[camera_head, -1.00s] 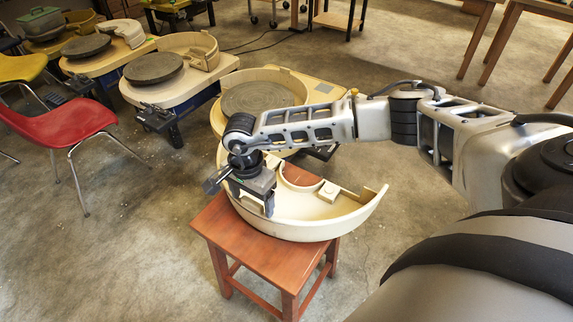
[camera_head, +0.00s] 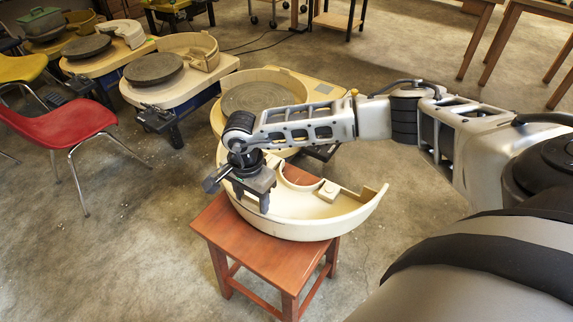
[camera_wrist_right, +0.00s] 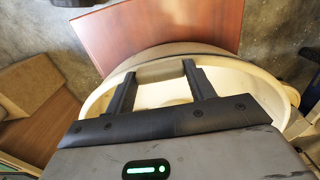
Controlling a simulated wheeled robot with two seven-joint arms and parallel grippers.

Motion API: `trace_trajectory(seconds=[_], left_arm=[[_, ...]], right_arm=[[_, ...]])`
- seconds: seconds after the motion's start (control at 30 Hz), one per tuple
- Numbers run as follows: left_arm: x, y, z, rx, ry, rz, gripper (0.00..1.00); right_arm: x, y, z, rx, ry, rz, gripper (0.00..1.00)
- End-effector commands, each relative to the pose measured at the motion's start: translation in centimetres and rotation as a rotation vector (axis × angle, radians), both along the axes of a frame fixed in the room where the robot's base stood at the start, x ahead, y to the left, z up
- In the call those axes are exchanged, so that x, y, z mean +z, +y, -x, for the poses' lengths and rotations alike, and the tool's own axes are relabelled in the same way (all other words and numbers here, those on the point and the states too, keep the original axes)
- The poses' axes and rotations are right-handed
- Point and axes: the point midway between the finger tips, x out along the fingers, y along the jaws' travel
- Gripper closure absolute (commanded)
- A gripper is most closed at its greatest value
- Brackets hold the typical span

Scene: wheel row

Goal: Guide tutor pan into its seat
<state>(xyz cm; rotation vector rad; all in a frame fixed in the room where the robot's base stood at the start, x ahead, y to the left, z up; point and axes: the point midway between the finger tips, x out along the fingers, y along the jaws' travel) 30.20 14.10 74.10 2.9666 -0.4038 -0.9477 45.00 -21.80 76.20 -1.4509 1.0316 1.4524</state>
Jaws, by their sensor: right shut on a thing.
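The tutor pan, a cream half-round splash pan (camera_head: 318,222), is over the red-brown stool. My right gripper (camera_head: 262,207) is shut on the pan's wall near its left end. In the right wrist view the two fingers (camera_wrist_right: 160,72) stand on either side of a pale piece of the pan's wall (camera_wrist_right: 105,90). The nearest wheel (camera_head: 258,97), with a cream pan part around its far side, stands just behind my right forearm, which partly covers it. Whether the held pan touches the stool cannot be told. My left gripper is not in view.
The wooden stool (camera_head: 266,258) stands under the pan. More wheels (camera_head: 153,68) with pans stand in a row toward the back left. A red chair (camera_head: 60,128) and a yellow chair (camera_head: 24,67) are at the left. Bare concrete floor lies at the lower left.

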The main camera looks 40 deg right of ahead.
Motion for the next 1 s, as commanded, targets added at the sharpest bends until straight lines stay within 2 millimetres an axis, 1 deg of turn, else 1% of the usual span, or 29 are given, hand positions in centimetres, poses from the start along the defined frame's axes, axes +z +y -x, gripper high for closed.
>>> trace_trajectory(seconds=[0.2, 0.63, 1.0], left_arm=[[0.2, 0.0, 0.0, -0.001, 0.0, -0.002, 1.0], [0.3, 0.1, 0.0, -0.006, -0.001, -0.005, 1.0], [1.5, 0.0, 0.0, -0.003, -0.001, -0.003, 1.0]], right_arm=[[0.5, 0.0, -0.1, 0.0, -0.003, 0.001, 0.84], [0.6, 0.0, -0.1, 0.0, -0.003, 0.001, 0.84], [2.3, 0.0, -0.1, 0.0, -0.003, 0.001, 0.84]])
